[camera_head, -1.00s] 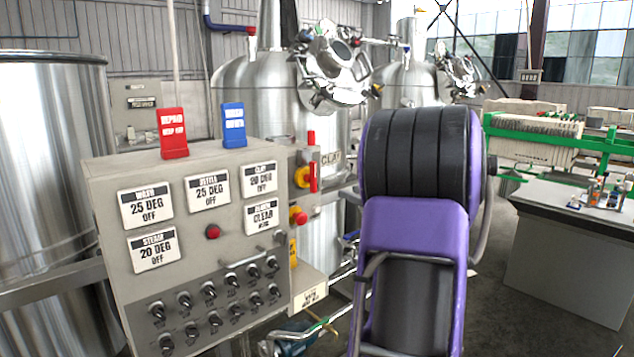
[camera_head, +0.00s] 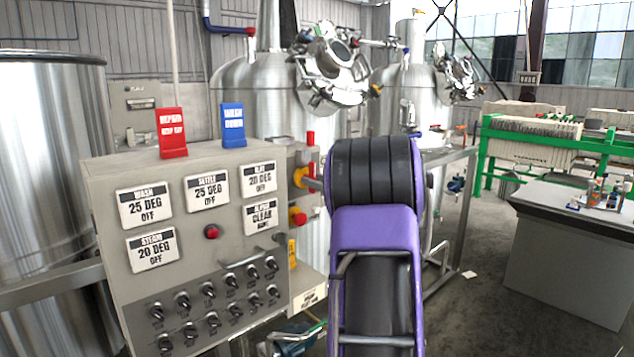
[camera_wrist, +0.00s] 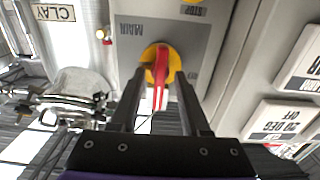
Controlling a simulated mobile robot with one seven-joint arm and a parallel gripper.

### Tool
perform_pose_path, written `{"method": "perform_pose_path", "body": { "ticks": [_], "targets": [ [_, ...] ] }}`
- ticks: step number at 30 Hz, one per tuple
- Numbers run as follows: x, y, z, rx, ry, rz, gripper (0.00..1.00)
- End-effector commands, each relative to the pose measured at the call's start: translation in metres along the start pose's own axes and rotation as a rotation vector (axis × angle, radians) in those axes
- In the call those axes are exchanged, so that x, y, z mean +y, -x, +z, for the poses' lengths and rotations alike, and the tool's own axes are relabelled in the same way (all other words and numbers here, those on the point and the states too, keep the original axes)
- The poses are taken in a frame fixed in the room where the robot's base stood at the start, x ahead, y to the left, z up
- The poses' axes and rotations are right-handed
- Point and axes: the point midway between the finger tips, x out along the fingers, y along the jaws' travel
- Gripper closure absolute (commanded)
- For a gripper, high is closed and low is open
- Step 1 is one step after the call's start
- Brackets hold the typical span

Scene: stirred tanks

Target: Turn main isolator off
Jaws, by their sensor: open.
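The main isolator is a red handle on a yellow round plate, on the right side face of the grey control cabinet. In the wrist view the red handle (camera_wrist: 160,78) points along the gripper's fingers, beside an upside-down MAIN label. My gripper (camera_wrist: 161,80) is open, with one finger on each side of the handle; whether they touch it I cannot tell. In the head view the yellow plate (camera_head: 299,177) shows at the cabinet edge. There the gripper tip (camera_head: 314,184) reaches it from the right, and the arm hides most of the handle.
A red stop button (camera_head: 298,217) on yellow sits just below the isolator. The cabinet front (camera_head: 190,255) carries labels and several knobs. Red (camera_head: 172,133) and blue (camera_head: 233,125) signs stand on top. Steel tanks (camera_head: 262,105) stand behind. Open floor (camera_head: 480,300) lies to the right.

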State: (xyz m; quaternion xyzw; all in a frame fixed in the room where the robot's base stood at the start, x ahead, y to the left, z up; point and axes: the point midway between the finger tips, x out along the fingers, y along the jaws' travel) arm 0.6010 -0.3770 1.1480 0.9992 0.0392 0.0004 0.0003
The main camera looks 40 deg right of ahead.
Motion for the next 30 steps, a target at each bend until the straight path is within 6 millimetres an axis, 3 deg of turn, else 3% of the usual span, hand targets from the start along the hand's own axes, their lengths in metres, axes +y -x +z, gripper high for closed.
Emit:
{"method": "perform_pose_path", "body": {
  "ticks": [2, 9, 22, 30],
  "targets": [
    [0.0001, 0.0002, 0.0002, 0.000, 0.000, 0.000, 0.56],
    [0.0001, 0.0005, 0.0003, -0.001, 0.000, 0.000, 0.99],
    [0.0000, 0.0007, 0.0012, -0.001, 0.029, 0.000, 1.00],
    [-0.0005, 0.0006, 0.0026, -0.002, 0.176, -0.001, 1.00]
  ]
}}
